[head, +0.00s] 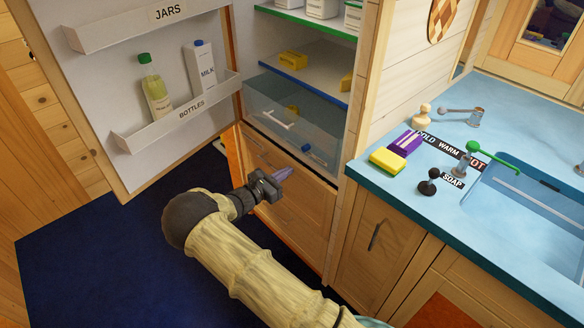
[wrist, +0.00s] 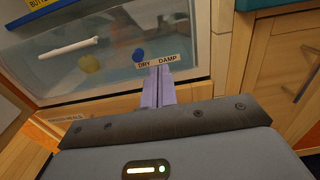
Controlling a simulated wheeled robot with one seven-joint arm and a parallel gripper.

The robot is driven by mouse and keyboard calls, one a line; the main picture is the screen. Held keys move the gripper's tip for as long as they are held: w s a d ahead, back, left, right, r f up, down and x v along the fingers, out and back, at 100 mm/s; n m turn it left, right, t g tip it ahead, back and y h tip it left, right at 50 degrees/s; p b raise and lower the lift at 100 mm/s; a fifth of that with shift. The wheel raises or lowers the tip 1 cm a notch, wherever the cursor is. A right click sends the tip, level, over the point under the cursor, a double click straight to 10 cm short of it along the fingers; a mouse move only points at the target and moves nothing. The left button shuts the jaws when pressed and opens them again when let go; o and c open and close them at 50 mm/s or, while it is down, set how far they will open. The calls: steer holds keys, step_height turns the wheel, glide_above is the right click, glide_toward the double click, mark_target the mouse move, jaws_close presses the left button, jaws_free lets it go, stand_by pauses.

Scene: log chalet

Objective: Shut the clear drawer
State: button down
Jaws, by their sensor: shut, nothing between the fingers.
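The clear drawer (head: 318,134) is see-through, with a white bar handle (head: 278,118), and sits below the blue-edged shelf inside the open fridge. I cannot tell exactly how far it stands out. Its front also fills the upper part of the wrist view (wrist: 110,68), with the white handle (wrist: 68,48) at left and a DRY / DAMP label (wrist: 158,61) low on it. A yellow item and a blue item show through it. My gripper (head: 286,173) is shut and empty, its purple fingers (wrist: 159,84) just below and in front of the drawer near the label; contact is unclear.
The fridge door (head: 110,80) stands wide open at left, with bottle and jar racks. A blue-edged shelf (head: 320,78) holding yellow boxes is above the drawer. A wooden front (head: 290,195) lies below it. The counter (head: 400,195) with a sink stands at right. Dark blue floor is open at left.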

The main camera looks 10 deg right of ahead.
mark_target(321, 151)
steer(key=p+x, duration=0.1)
steer(key=x, duration=1.2)
steer(key=shift+s, duration=0.15)
